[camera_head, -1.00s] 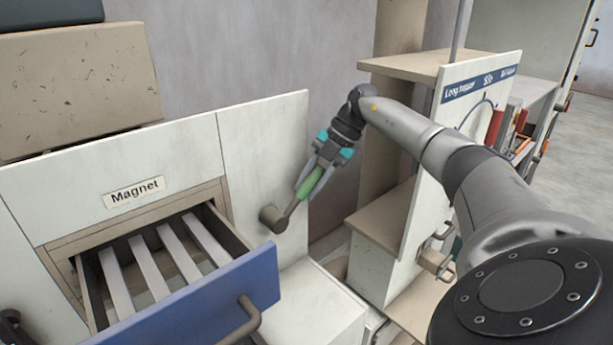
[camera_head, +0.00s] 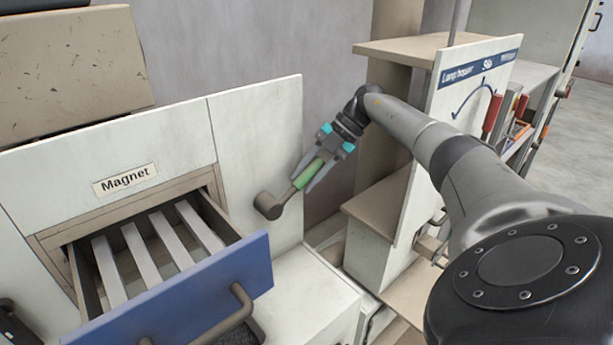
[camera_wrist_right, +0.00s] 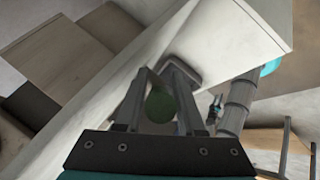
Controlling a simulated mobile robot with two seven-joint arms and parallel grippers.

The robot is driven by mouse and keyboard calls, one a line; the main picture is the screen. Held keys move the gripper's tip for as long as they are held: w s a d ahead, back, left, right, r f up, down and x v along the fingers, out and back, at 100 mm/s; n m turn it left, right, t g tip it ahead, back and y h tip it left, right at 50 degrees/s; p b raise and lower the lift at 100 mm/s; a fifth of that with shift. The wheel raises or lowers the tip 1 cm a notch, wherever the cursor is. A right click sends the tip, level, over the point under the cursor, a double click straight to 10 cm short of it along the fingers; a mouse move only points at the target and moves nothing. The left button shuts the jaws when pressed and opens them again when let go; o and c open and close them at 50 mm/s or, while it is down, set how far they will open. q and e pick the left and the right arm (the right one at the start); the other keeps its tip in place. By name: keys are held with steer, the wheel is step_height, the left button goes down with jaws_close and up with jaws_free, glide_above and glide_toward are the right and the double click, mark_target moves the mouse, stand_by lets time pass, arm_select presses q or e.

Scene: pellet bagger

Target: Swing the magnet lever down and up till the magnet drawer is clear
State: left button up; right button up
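The magnet lever has a brown-grey hub (camera_head: 268,205) on the white panel right of the magnet drawer, and a green grip (camera_head: 309,173). The lever points up and to the right. My right gripper (camera_head: 308,178) has its fingers on both sides of the green grip and appears closed on it. In the right wrist view the round green grip end (camera_wrist_right: 160,105) shows between the fingers. The magnet drawer (camera_head: 180,306) with its blue front stands pulled out below the "Magnet" label (camera_head: 125,180). Several pale bars (camera_head: 142,254) lie across it.
A white ledge (camera_head: 310,300) lies below the lever. Right of it stands a cabinet with a white front panel (camera_head: 425,165) and a brown shelf, close to my right arm. A dark part (camera_head: 14,325) at the lower left edge is unclear.

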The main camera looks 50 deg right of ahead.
mark_target(323, 156)
steer(key=shift+o, duration=0.2)
steer(key=shift+s+d+r, duration=0.15)
steer(key=shift+d+r, duration=0.2)
steer(key=shift+r, duration=0.05)
steer(key=shift+b+v, duration=0.35)
steer(key=shift+v, duration=2.85)
